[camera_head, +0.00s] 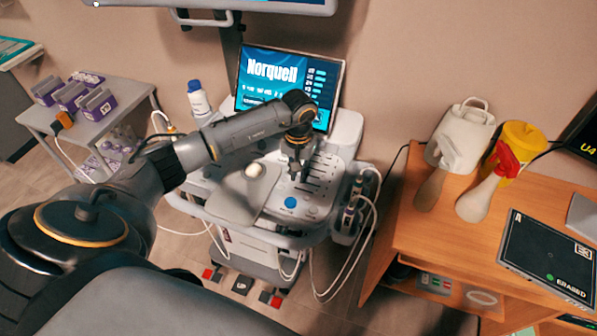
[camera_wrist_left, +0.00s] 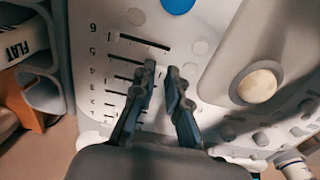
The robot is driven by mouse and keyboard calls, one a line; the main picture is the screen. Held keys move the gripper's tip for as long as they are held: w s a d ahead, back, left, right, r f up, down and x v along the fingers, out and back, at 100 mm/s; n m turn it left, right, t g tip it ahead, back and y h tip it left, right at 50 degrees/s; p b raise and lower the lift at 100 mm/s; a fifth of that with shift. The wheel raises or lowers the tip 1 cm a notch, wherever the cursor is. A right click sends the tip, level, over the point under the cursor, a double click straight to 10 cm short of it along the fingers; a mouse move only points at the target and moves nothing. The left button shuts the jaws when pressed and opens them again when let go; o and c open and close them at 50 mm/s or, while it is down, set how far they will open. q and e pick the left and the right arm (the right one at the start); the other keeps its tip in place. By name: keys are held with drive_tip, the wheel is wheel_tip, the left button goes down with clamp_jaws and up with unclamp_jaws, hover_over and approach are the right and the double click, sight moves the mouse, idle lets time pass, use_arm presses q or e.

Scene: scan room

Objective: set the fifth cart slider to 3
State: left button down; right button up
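The cart's control panel (camera_head: 325,190) has a row of dark slider slots (camera_head: 322,168). In the left wrist view the slots carry printed numbers, with 6 at the top and 1 at the bottom. The fifth slot (camera_wrist_left: 124,60) runs from beside its printed 5 towards my fingers, which hide its right end. Its knob and setting cannot be made out. My left gripper (camera_head: 295,174) points down over the panel at the slots. In the left wrist view its fingertips (camera_wrist_left: 161,70) stand a little apart, with no held thing visible between them. My right gripper is out of view.
The screen (camera_head: 288,85) stands behind the panel. A blue round button (camera_head: 290,202) and a pale ball (camera_head: 254,169) are close to the gripper. A wooden desk (camera_head: 412,250) stands right, a grey trolley (camera_head: 120,110) left. Cables hang at the cart's right side.

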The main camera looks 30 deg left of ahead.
sight(321, 187)
use_arm(q)
drive_tip(key=shift+w+d+f+b, duration=0.1)
drive_tip(key=shift+w+d+b, duration=0.15)
drive_tip(key=shift+d+b, duration=0.55)
drive_tip(key=shift+w+d+b, duration=0.2)
drive_tip(key=shift+d+b, duration=0.25)
drive_tip(key=shift+d, duration=0.55)
drive_tip(key=shift+w+d+f+b, duration=0.1)
drive_tip(key=shift+w+d+b, duration=0.15)
drive_tip(key=shift+d+b, duration=0.55)
drive_tip(key=shift+w+d+r, duration=0.1)
drive_tip(key=shift+d+r, duration=0.1)
drive_tip(key=shift+d, duration=0.4)
drive_tip(key=shift+a, duration=0.1)
drive_tip(key=c, duration=1.3)
unclamp_jaws()
drive_tip(key=shift+c, duration=0.2)
